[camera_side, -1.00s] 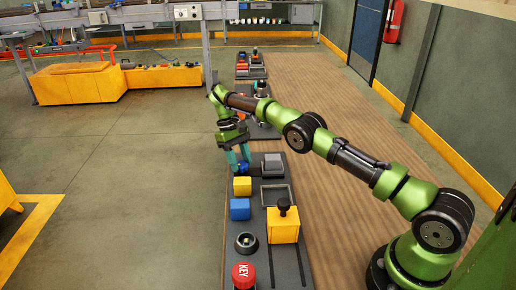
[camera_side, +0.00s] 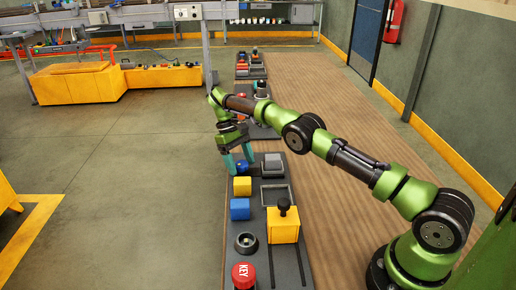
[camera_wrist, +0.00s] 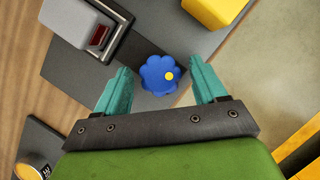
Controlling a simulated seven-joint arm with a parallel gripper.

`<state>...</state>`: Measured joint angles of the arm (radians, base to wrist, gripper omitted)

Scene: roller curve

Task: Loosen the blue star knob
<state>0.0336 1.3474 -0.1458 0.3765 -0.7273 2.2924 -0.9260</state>
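The blue star knob (camera_wrist: 158,75) shows in the wrist view with its lobed rim and a yellow dot on its right part. In the side view it is a small blue shape (camera_side: 243,167) near the far end of the nearest dark panel, partly hidden by my gripper. My gripper (camera_side: 238,162) points down over it with its teal fingers apart. In the wrist view my gripper (camera_wrist: 161,72) is open, with one finger on each side of the knob and a gap on both sides. I cannot tell how far the fingertips are above the knob.
A grey rocker block (camera_wrist: 78,22) stands close to the knob, and a yellow block (camera_wrist: 212,8) lies beyond it. The panel (camera_side: 263,232) also carries a blue block (camera_side: 239,209), a yellow box with a black knob (camera_side: 284,228) and a red KEY button (camera_side: 243,275).

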